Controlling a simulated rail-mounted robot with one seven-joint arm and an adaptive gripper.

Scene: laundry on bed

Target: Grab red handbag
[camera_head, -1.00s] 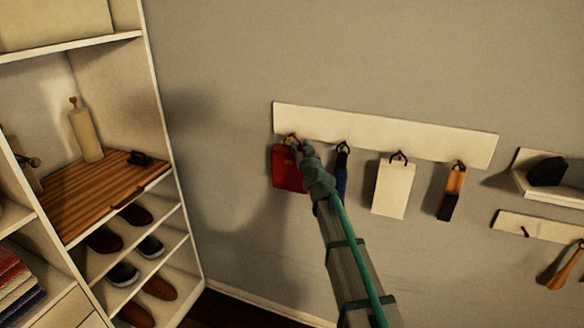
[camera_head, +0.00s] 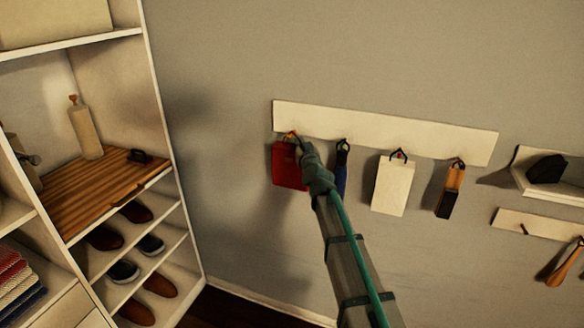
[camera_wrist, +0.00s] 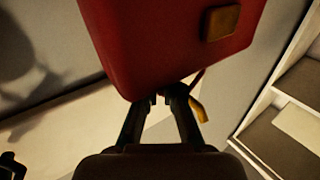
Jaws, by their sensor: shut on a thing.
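The red handbag (camera_head: 287,165) hangs below the left end of the white hook board (camera_head: 385,132), close to the wall. Its handle is up near the leftmost hook; I cannot tell whether it still rests on it. My gripper (camera_head: 299,143) is at the bag's top right edge and partly covers it. In the wrist view the red bag (camera_wrist: 165,40) with its gold clasp (camera_wrist: 222,22) fills the upper middle. My gripper (camera_wrist: 160,99) shows there with its fingertips shut at the bag's handle side. The grip point itself is mostly hidden.
A dark blue item (camera_head: 341,170), a white tag-like bag (camera_head: 393,187) and an orange and black item (camera_head: 450,191) hang to the right. A shelf unit (camera_head: 163,130) with shoes stands at the left. Bare wall lies between it and the bag.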

